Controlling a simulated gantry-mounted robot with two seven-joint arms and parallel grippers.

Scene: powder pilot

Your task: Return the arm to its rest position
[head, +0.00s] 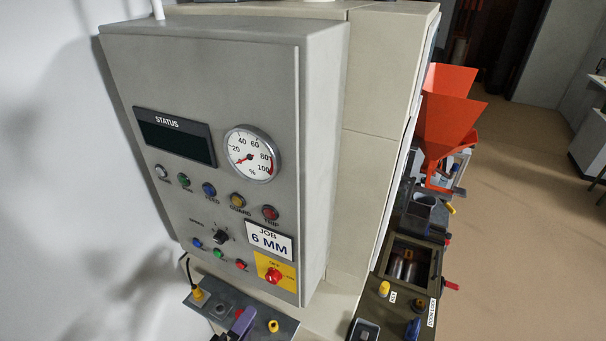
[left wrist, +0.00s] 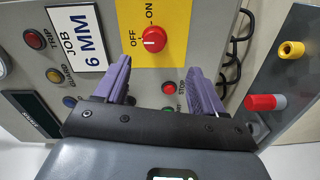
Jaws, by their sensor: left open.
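Beyond the fingers is the cabinet face, with a red rotary knob (left wrist: 153,39) on a yellow OFF/ON plate; the knob also shows in the head view (head: 273,275). The fingers look apart from the knob. The rest of the left arm is hidden. My right gripper is in neither view.
The grey cabinet (head: 215,95) carries a dark status display (head: 175,137), a gauge (head: 251,154) and a "JOB 6 MM" card (head: 269,241). A low grey box (head: 213,306) with yellow fittings sits below it. An orange hopper (head: 445,112) stands at right. Open floor (head: 530,200) lies beyond.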

